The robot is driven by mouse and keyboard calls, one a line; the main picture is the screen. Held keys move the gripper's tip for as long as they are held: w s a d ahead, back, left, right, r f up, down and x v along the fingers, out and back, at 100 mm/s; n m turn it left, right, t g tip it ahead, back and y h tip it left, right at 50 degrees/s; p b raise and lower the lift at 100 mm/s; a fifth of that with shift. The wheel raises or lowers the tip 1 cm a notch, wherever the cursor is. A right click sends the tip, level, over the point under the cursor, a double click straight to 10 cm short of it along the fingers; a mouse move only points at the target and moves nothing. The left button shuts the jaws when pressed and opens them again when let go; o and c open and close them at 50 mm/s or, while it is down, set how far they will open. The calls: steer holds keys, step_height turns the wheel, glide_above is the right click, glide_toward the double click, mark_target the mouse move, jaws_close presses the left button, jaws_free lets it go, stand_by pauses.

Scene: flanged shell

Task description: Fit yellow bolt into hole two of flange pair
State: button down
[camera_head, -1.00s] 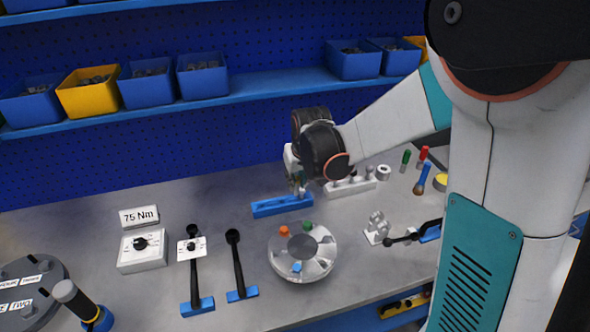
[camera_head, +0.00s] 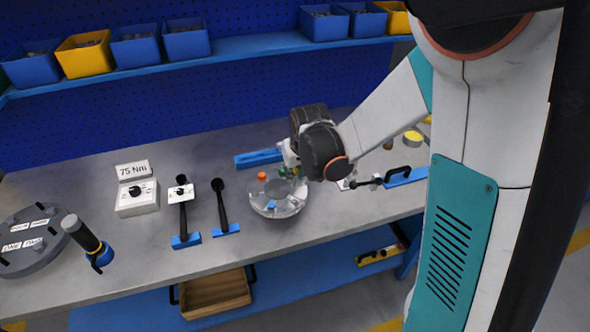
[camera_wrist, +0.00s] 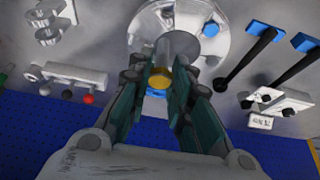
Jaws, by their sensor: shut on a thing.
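The grey round flange pair (camera_head: 268,213) lies on the bench in the head view. In the wrist view my gripper (camera_wrist: 163,77) is shut on the yellow bolt (camera_wrist: 160,80), whose yellow head shows between the fingers. The flange pair (camera_wrist: 152,26) is just beyond the fingers. The fingers hide hole two, and I cannot tell whether the bolt touches the flange.
A blue rack (camera_head: 258,159) lies behind the flange. A clamp (camera_head: 385,180) is at right. Bare bench lies in front of the flange.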

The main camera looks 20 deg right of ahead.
mark_target(295, 184)
steer(key=shift+f+b, duration=2.6)
steer(key=shift+f, duration=0.35)
steer(key=shift+f+b, duration=2.45)
steer(key=c, duration=1.4)
jaws_free()
steer(key=shift+o, duration=0.2)
steer(key=shift+r, duration=0.15)
steer(key=v, duration=1.2)
steer(key=shift+s, duration=0.1)
steer(key=s+r+t, duration=0.1)
steer(key=s+r, duration=0.1)
steer(key=s, duration=0.7)
steer(key=s+r+t, duration=0.1)
steer(key=s+r, duration=0.2)
steer(key=s, duration=0.6)
steer(key=shift+r+t, duration=0.2)
steer(key=shift+t, duration=0.1)
